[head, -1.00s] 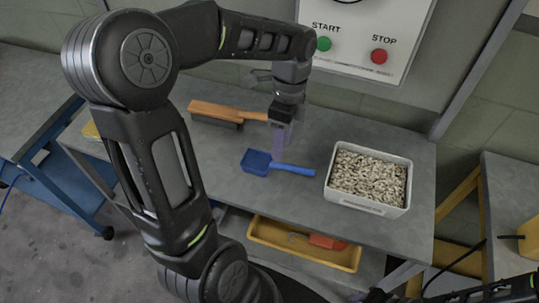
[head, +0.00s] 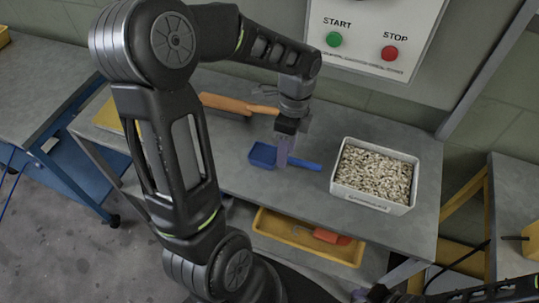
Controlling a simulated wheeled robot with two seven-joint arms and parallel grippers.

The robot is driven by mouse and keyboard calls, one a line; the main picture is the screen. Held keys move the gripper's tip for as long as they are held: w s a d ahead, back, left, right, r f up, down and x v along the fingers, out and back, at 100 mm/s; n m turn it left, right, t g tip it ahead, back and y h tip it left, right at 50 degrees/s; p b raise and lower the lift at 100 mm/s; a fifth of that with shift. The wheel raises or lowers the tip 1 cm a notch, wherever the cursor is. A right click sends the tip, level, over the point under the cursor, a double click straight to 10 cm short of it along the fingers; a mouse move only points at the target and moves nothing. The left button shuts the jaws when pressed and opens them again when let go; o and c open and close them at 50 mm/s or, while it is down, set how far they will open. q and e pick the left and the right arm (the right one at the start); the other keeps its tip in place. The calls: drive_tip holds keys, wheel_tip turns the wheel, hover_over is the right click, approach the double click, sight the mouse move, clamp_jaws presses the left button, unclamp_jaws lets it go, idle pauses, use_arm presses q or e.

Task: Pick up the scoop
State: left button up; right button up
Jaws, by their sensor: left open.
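The blue scoop (head: 262,155) lies on the grey workbench, left of the white bin, with its handle pointing right. My left gripper (head: 283,158) points down over the scoop, where the pan meets the handle. Its fingers are open and hide part of the handle. I cannot tell whether they touch it. My right gripper is not in view.
A white bin (head: 345,190) of pale pellets stands right of the scoop. A brush with an orange handle (head: 230,104) lies behind the scoop, partly hidden by my arm. A yellow tray (head: 300,238) sits below the bench top. A START/STOP panel (head: 365,45) is behind.

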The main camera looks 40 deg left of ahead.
use_arm(q)
drive_tip(key=shift+s+f, duration=0.15)
drive_tip(key=shift+f, duration=0.6)
drive_tip(key=shift+s+f, duration=0.1)
drive_tip(key=shift+f, duration=0.6)
clamp_jaws()
